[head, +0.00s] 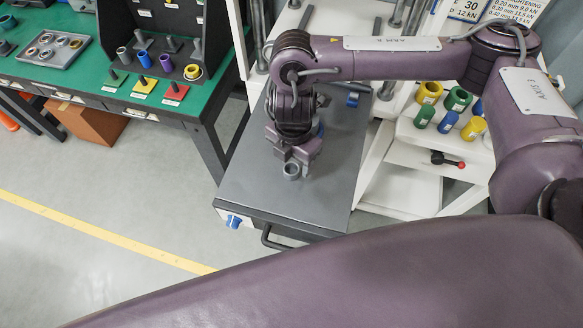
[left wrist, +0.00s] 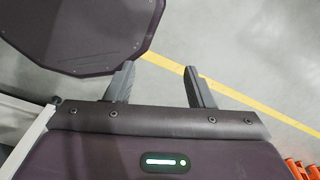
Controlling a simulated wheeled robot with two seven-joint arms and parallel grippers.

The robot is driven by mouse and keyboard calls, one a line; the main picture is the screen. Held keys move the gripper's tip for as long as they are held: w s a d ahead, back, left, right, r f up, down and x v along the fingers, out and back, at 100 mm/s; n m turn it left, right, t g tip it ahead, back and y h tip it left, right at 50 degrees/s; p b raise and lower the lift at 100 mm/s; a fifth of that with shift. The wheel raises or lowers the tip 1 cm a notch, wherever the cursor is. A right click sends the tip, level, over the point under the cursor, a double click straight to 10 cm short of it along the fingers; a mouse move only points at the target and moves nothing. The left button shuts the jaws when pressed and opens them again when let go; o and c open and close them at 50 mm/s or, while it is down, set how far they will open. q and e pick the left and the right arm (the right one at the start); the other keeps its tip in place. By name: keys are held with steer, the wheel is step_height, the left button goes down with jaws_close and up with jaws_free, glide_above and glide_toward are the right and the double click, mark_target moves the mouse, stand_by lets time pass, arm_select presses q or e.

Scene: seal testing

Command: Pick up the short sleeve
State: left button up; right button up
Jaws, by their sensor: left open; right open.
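A short grey hollow sleeve (head: 291,172) stands upright on a dark grey plate (head: 250,185) in the head view. My right gripper (head: 291,158) is directly above and behind it, pointing down, with its fingers open. I cannot tell whether the fingers touch the sleeve or reach around it. My left gripper shows in the left wrist view (left wrist: 160,84), open and empty, with bare floor beyond its fingers. The left gripper does not show in the head view.
A green-topped bench (head: 60,85) at upper left holds a dark rack (head: 115,25), coloured sleeves and a tray of rings (head: 52,50). A white shelf (head: 425,135) at right carries several coloured cylinders and a red-knobbed lever (head: 447,161). The floor at lower left is clear.

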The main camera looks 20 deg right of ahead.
mark_target(292, 167)
steer(key=f, duration=0.4)
steer(key=shift+w+f, duration=0.2)
steer(key=shift+w, duration=0.05)
steer(key=shift+a, duration=0.1)
steer(key=shift+f, duration=0.1)
steer(key=c, duration=0.4)
arm_select(q)
steer(key=shift+w+d+r, duration=0.15)
steer(key=shift+w, duration=0.4)
steer(key=shift+w+d+r, duration=0.1)
steer(key=shift+w, duration=0.4)
arm_select(e)
steer(key=c, duration=0.7)
